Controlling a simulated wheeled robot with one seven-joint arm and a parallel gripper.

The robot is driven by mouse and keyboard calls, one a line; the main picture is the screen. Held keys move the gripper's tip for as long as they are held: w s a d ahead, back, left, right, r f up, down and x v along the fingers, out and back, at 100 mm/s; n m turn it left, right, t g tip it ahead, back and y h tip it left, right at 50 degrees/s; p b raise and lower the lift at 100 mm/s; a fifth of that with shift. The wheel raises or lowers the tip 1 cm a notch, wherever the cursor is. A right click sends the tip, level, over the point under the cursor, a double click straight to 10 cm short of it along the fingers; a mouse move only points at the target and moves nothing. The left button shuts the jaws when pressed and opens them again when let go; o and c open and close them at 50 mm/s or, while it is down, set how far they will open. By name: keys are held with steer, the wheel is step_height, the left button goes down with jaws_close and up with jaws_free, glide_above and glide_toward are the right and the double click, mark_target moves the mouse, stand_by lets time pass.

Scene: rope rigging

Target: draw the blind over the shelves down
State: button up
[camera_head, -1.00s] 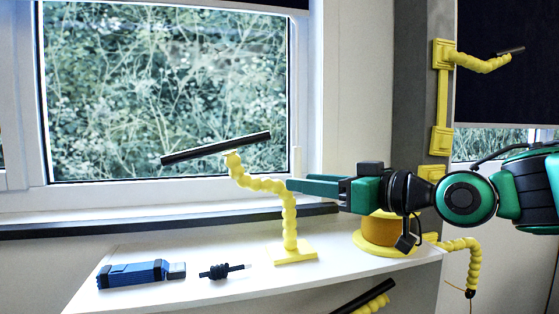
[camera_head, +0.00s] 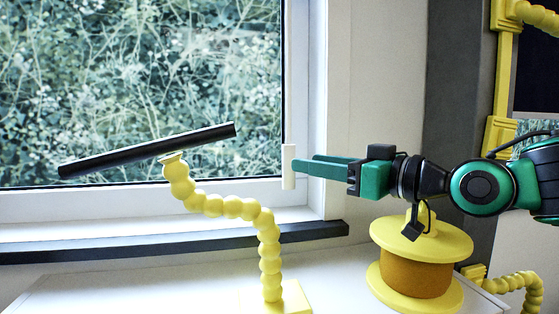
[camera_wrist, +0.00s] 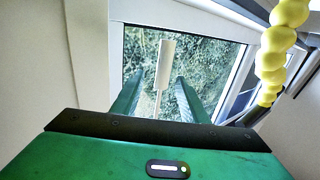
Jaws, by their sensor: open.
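A white cylindrical pull (camera_head: 289,167) is upright in front of the right side of the window frame. In the wrist view the pull (camera_wrist: 165,64) appears between my finger lines, near or just beyond the tips, with a thin pale cord or rod below it. My gripper (camera_head: 303,164) is open, its green fingers pointing left at the pull. Contact cannot be told. In the wrist view the gripper (camera_wrist: 157,88) holds nothing. A dark blind panel (camera_head: 537,65) shows partly at the far right. No blind shows over the window in the present head view.
A yellow beaded arm (camera_head: 235,207) with a black bar (camera_head: 145,150) stands left of my gripper. A yellow spool (camera_head: 415,272) sits on the white shelf (camera_head: 190,270) below my arm. A dark sill edge (camera_head: 150,243) runs under the window. Yellow brackets (camera_head: 503,75) are at right.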

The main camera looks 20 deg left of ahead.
steer(key=x, duration=1)
steer(key=shift+a, duration=0.35)
steer(key=shift+f, duration=0.1)
steer(key=shift+c, duration=0.6)
steer(key=shift+s, duration=0.1)
jaws_close()
